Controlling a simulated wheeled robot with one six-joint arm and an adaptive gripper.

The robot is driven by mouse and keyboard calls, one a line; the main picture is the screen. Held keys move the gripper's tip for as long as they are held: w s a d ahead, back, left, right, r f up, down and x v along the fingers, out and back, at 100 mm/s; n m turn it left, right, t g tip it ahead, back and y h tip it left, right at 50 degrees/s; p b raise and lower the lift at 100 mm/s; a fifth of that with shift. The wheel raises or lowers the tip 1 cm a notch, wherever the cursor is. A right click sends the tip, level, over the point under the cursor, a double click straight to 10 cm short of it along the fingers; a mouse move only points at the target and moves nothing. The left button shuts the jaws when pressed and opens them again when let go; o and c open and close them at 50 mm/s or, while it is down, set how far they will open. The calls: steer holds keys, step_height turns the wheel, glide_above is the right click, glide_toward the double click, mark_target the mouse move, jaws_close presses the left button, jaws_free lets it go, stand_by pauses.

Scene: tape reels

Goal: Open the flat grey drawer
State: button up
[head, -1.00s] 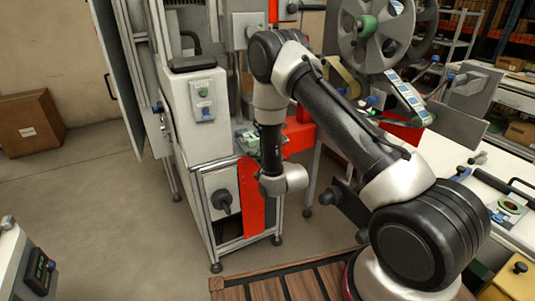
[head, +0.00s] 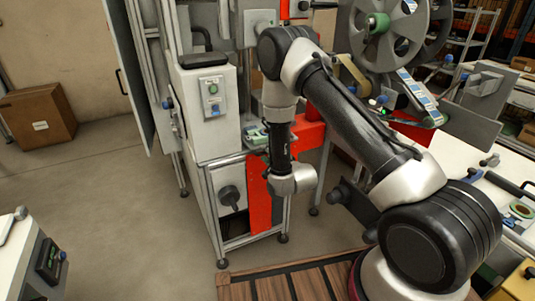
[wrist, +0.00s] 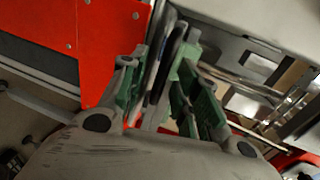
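My gripper (wrist: 163,60) shows in the wrist view with green pads on its two fingers. The fingers stand apart, with long narrow grey and dark strips (wrist: 165,75) showing between them. I cannot tell whether these strips are part of the flat grey drawer or whether the fingers touch them. I cannot make out the drawer for sure in either view. In the head view my arm reaches to the front of the grey machine (head: 208,135), beside its red panel (head: 262,205). My fingers are not clear there, as the wrist and arm links cover that area.
A button box (head: 213,95) is on the machine's front, and a dark knob (head: 229,196) is below it. Large reels (head: 390,30) stand behind my arm. A white worktop (head: 470,165) is at right, a cardboard box (head: 37,117) at left.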

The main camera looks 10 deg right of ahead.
steer(key=v, duration=1.1)
